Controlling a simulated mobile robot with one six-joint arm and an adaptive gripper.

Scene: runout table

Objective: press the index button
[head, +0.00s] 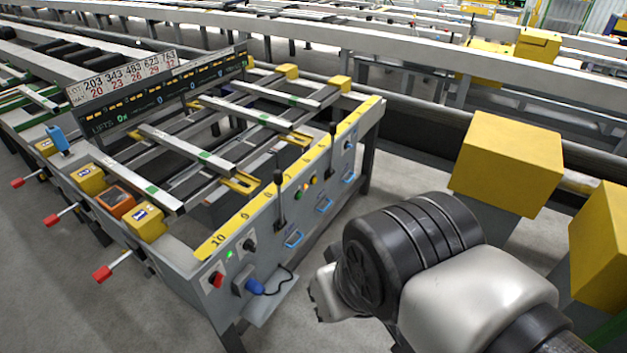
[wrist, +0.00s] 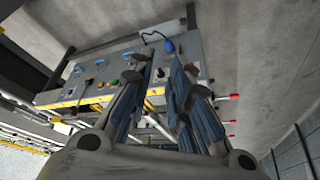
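The grey control panel (head: 262,235) on the end of the runout table carries several controls. A green button (head: 299,194) and an amber button (head: 313,179) sit near its middle; both also show in the wrist view, green (wrist: 89,82) and amber (wrist: 101,84). A red knob (head: 216,279) and a black knob (head: 249,244) are at its near end. I cannot read which is the index button. My gripper (wrist: 160,62) is in front of the panel, apart from it, with a gap between its fingers and nothing held. In the head view my wrist hides most of it.
Two black levers (head: 280,200) (head: 332,142) stick up along the panel. Yellow blocks (head: 508,163) stand at the right. Grey floor before the panel is clear.

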